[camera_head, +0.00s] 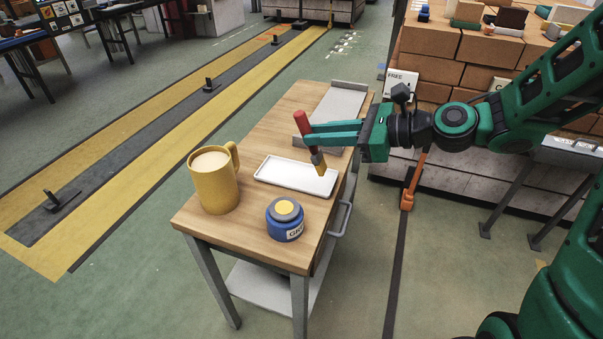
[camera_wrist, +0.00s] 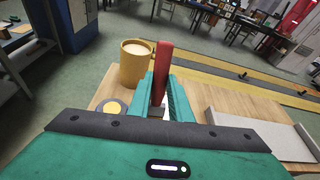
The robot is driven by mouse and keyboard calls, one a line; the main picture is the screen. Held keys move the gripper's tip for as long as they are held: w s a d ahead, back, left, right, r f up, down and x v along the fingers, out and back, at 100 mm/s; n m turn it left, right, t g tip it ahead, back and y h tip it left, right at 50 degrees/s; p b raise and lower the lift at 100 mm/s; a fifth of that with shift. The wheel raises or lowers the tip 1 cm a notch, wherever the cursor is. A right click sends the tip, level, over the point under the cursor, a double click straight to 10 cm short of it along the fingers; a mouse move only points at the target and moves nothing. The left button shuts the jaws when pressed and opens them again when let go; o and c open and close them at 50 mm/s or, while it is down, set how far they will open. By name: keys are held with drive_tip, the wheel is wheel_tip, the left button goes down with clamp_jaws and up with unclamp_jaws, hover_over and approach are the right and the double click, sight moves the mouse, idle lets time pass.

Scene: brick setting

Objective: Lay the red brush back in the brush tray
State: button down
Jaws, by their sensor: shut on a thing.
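My gripper (camera_head: 333,134) is shut on the red brush (camera_head: 302,123), which it holds tilted, red handle up and tan bristle end down. The bristle end hangs over the right part of the white brush tray (camera_head: 285,182), close to it; I cannot tell if they touch. The tray lies on the wooden top of a small cart (camera_head: 253,135) and looks empty. In the wrist view the red handle (camera_wrist: 162,65) stands between my green fingers (camera_wrist: 164,95), and the tray is mostly hidden behind them.
A yellow mug (camera_head: 213,182) with a pale drink stands left of the tray. A blue pot (camera_head: 285,222) with a yellow-centred lid stands in front of it. A grey metal tray (camera_head: 338,103) lies at the cart's far end. Boxes (camera_head: 430,72) are stacked behind my arm.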

drive_tip(key=w+a+f, duration=0.3)
drive_tip(key=w+f, duration=0.7)
drive_tip(key=f, duration=0.1)
drive_tip(key=shift+w+a, duration=0.35)
drive_tip(key=shift+a, duration=0.05)
drive_tip(key=c, duration=1.7)
unclamp_jaws()
drive_tip(key=shift+f, duration=0.1)
drive_tip(key=shift+c, duration=0.2)
drive_tip(key=shift+o, duration=0.6)
drive_tip(key=v, duration=1.2)
